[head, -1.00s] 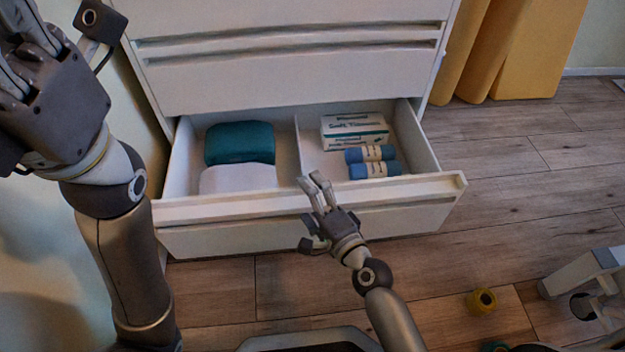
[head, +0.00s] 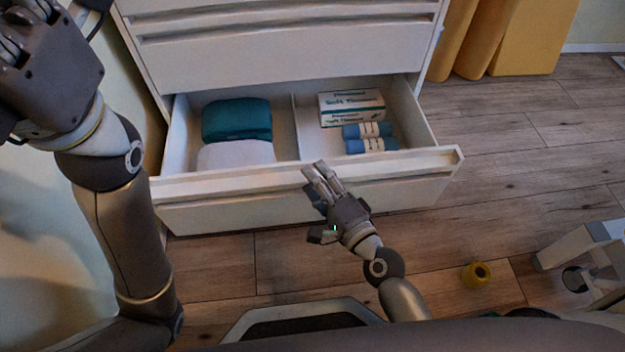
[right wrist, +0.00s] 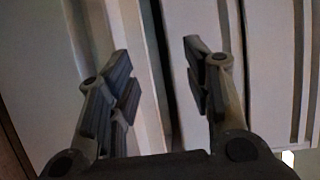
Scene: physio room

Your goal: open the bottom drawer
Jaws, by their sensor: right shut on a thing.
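The bottom drawer (head: 400,178) of the white cabinet stands well out, with its inside in view. My right gripper (head: 315,172) is at the middle of the drawer's front, at its top edge.
In the drawer lie a teal folded item (head: 237,119), a white one (head: 236,155), a tissue box (head: 351,106) and two blue rolls (head: 368,138). Yellow pads (head: 535,38) stand at the back right.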

